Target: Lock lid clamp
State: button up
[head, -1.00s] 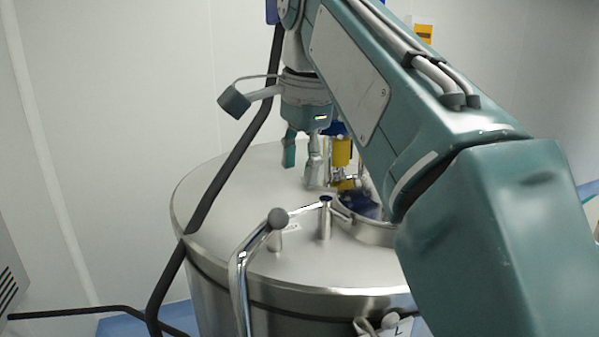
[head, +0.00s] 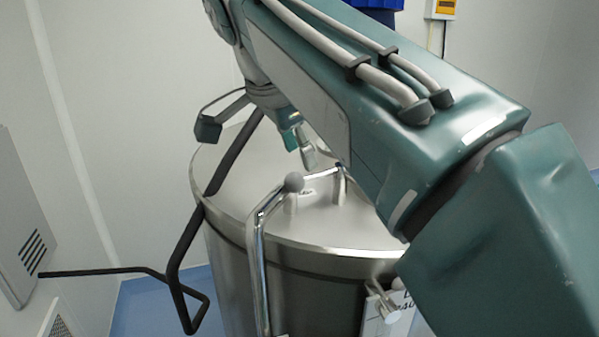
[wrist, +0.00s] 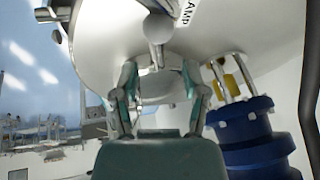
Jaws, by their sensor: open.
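In the wrist view, a ball knob on a short stem (wrist: 158,27) stands beside a label ending in "AMP" (wrist: 187,12). My arm hides the lid's right part.
A dark bent rail (head: 190,235) runs along the vessel's left side. A blue and yellow unit (wrist: 245,130) stands close to the right finger in the wrist view. A grey vented cabinet (head: 22,220) is at far left. Blue floor (head: 140,310) is open left of the vessel.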

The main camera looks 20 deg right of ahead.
aim_at(317, 176)
jog(key=x, duration=0.5)
jog(key=shift+f, duration=0.1)
grip_shut()
